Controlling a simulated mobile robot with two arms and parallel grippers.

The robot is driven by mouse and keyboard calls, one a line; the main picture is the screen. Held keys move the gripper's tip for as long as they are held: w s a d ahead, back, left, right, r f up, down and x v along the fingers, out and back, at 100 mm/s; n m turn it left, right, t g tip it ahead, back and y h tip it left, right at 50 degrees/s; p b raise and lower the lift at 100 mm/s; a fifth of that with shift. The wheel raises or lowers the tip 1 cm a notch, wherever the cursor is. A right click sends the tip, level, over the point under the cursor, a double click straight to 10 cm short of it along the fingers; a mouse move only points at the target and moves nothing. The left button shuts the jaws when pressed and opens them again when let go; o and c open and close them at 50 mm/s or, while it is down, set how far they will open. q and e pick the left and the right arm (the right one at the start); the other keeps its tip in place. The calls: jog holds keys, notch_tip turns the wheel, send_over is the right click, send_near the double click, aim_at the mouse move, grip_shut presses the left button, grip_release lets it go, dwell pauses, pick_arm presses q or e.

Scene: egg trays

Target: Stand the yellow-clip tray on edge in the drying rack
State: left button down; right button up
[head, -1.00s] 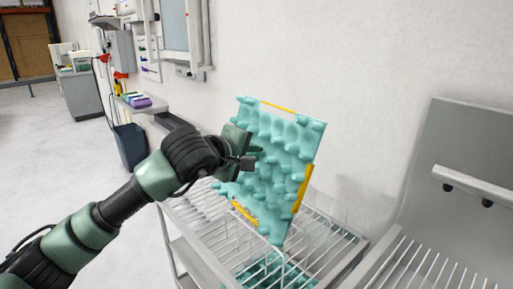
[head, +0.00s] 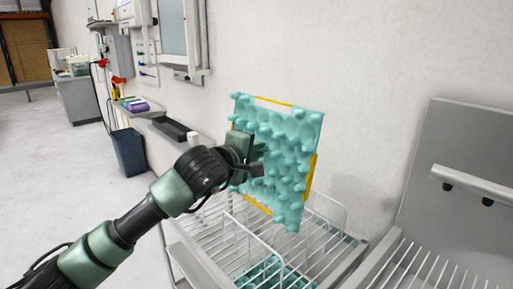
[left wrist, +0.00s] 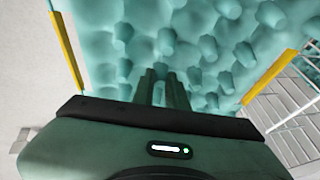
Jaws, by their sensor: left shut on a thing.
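The teal egg tray with yellow clips (head: 285,150) is held up on edge, slightly tilted, above the wire drying rack (head: 335,235). My left gripper (head: 255,160) is shut on the tray near its left side. In the left wrist view the gripper fingers (left wrist: 165,88) are against the tray's bumpy face (left wrist: 205,40), and yellow clips (left wrist: 66,50) show on two edges. The tray's lower edge appears above the rack; the exact gap cannot be told. My right gripper is not in view.
Another teal tray (head: 275,275) lies low under the rack's wires. A steel draining unit (head: 450,190) stands at the right. A white wall is close behind. A dark bin (head: 129,150) and a shelf with a purple item (head: 138,105) are at the left.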

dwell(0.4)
pick_arm(q)
jog(key=shift+s+d, duration=0.1)
jog(key=shift+s+d+r+b, duration=0.1)
jog(key=shift+s+d+b, duration=0.25)
jog(key=shift+s+d, duration=0.3)
dwell(0.4)
